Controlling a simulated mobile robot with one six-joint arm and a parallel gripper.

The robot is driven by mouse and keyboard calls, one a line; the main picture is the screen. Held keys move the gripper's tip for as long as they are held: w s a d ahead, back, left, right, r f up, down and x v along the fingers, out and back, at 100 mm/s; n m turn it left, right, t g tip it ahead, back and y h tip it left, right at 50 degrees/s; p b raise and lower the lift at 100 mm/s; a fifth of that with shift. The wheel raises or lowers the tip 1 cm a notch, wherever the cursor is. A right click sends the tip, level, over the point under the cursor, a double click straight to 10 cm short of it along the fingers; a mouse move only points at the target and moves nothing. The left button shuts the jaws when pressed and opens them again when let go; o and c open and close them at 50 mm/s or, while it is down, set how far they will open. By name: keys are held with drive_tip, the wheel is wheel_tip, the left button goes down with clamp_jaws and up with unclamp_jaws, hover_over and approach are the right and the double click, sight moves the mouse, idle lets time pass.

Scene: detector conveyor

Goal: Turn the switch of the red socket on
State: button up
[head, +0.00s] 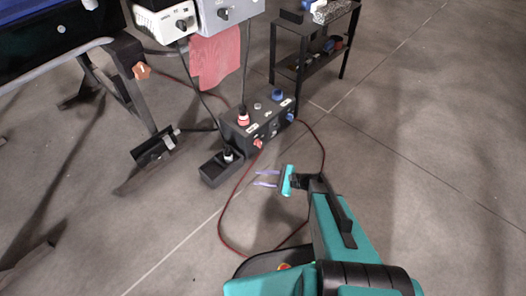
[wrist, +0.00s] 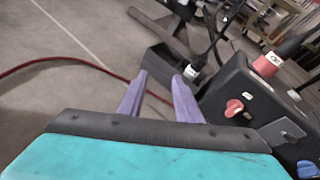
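A black socket box (head: 252,132) stands on the floor, with a red plug (head: 243,117) on its top at the left. Below that plug, on the front face, is the red switch (head: 258,143). In the wrist view the red switch (wrist: 234,107) is a rounded knob to the right of my fingers, and the red plug (wrist: 268,65) shows above it. My gripper (head: 256,179) is open and empty, in front of the box and apart from the switch. Its two purple fingers also show in the wrist view (wrist: 160,76). The exact angle of the knob is hard to tell.
A blue socket (head: 278,95) and blue switch (head: 290,116) are on the box's right side. A small black box (head: 214,171) with a plug stands at its left. A red cable (head: 222,222) loops over the floor. A shelf (head: 318,42) stands behind; the floor at right is clear.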

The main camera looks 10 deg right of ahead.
sight(261, 143)
drive_tip(key=w+d+f+m+t+h+b, duration=0.1)
drive_tip(key=w+d+f+m+t+b, duration=0.2)
drive_tip(key=w+d+m+t+b, duration=0.4)
drive_tip(key=w+d+m, duration=0.1)
drive_tip(key=w+d, duration=0.2)
drive_tip(key=d, duration=0.2)
drive_tip(key=shift+w+d+f+t+h+b, duration=0.3)
drive_tip(key=shift+d+f+t+h+b, duration=0.05)
drive_tip(key=shift+d+f+t+h, duration=0.05)
drive_tip(key=shift+w+a, duration=0.1)
drive_tip(key=b+x, duration=0.4)
drive_tip(key=x, duration=0.8)
drive_tip(key=shift+f+b, duration=0.15)
drive_tip(key=shift+b, duration=0.2)
drive_tip(key=shift+x, duration=0.8)
clamp_jaws()
